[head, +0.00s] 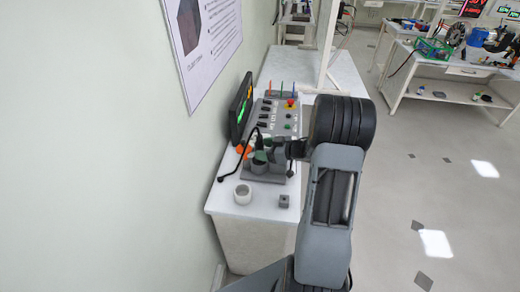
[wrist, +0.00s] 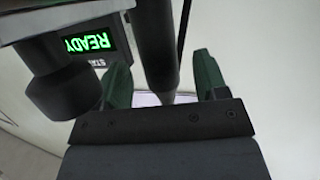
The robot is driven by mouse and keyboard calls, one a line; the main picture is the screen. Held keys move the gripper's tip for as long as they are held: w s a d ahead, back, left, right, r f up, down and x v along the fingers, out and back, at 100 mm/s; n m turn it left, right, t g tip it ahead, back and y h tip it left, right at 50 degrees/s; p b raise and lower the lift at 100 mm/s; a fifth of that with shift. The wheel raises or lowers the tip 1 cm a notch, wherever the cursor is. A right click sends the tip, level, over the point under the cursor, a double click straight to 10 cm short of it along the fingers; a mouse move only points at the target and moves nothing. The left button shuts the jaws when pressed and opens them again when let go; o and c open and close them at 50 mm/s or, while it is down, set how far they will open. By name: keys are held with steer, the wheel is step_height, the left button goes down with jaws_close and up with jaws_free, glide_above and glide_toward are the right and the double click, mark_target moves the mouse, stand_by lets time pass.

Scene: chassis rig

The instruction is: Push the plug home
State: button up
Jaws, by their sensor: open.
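My gripper (wrist: 163,88) is open, with its two green fingers apart. In the head view it is low over a grey fixture (head: 262,178) on the bench, partly hidden by my arm. In the wrist view a dark round shaft (wrist: 156,45) shows between the fingers, with space on both sides; it narrows toward its lower end. A grey cylinder with a wider dark end (wrist: 65,92) is left of the fingers. I cannot tell which of these is the plug, or how deep it sits. A black cable (head: 238,157) arcs beside the fixture in the head view.
A screen (wrist: 90,40) reads READY in green; its dark housing (head: 240,108) stands near the wall. A panel with buttons (head: 275,120) is behind the fixture.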

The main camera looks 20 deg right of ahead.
steer(key=v, duration=1.1)
steer(key=shift+s+d+b, duration=0.2)
steer(key=shift+s+b, duration=0.1)
steer(key=shift+b, duration=0.15)
steer(key=shift+r, duration=0.1)
steer(key=d+f+m+h, duration=0.4)
steer(key=d+m+h, duration=0.1)
steer(key=d+h, duration=0.65)
steer(key=s+a+r+m+g, duration=0.1)
steer(key=s+a+r+g, duration=0.1)
steer(key=a, duration=0.8)
steer(key=s+a+r+m+g+y, duration=0.1)
steer(key=s+a+r, duration=0.4)
steer(key=a, duration=0.5)
steer(key=s+a+r+m+g+y, duration=0.1)
steer(key=s+a+r+g, duration=0.2)
steer(key=a, duration=0.8)
steer(key=shift+s+r+g, duration=0.4)
steer(key=shift+s+r, duration=0.2)
steer(key=shift+s, duration=0.65)
